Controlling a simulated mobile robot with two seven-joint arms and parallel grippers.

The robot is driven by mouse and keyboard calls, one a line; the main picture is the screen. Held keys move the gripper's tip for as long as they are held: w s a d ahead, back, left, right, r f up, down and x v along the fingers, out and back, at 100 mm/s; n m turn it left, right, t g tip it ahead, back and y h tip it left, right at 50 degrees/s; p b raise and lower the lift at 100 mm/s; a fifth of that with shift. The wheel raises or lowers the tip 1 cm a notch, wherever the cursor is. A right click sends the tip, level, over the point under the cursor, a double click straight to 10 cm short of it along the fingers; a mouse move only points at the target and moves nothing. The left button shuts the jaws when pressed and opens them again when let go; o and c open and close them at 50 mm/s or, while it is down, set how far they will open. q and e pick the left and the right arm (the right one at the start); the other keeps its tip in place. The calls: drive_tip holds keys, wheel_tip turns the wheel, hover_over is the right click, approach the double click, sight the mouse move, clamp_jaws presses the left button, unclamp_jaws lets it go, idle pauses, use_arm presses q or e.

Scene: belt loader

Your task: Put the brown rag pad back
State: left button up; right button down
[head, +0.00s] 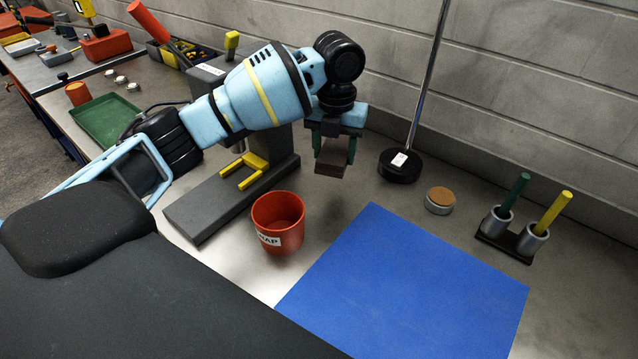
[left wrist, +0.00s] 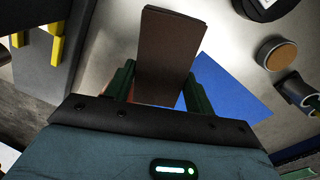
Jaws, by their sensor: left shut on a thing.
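The brown rag pad (head: 330,160) is a flat dark brown block. My left gripper (head: 336,150) is shut on it, with a green finger on either side, and holds it above the bench, behind the red pot and the blue mat. In the left wrist view the pad (left wrist: 170,45) sticks out between the green fingers (left wrist: 157,85) and hides part of the bench and mat. My right gripper is not in view.
A red pot (head: 277,220) with a partly hidden label stands left of a blue mat (head: 410,285). A grey press with a yellow fork (head: 245,171), a black round lamp base (head: 400,166), a cork-topped tin (head: 440,198) and a two-cup holder (head: 508,238) stand around.

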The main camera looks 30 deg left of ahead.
sight(330, 194)
use_arm(q)
drive_tip(key=shift+w+a+r, duration=0.1)
drive_tip(key=shift+a, duration=0.2)
drive_tip(key=shift+f, duration=5)
drive_tip(key=shift+f, duration=0.15)
drive_tip(key=o, duration=0.9)
wheel_tip(330, 194, up, 12)
drive_tip(key=shift+r, duration=0.2)
drive_tip(key=shift+f, duration=0.1)
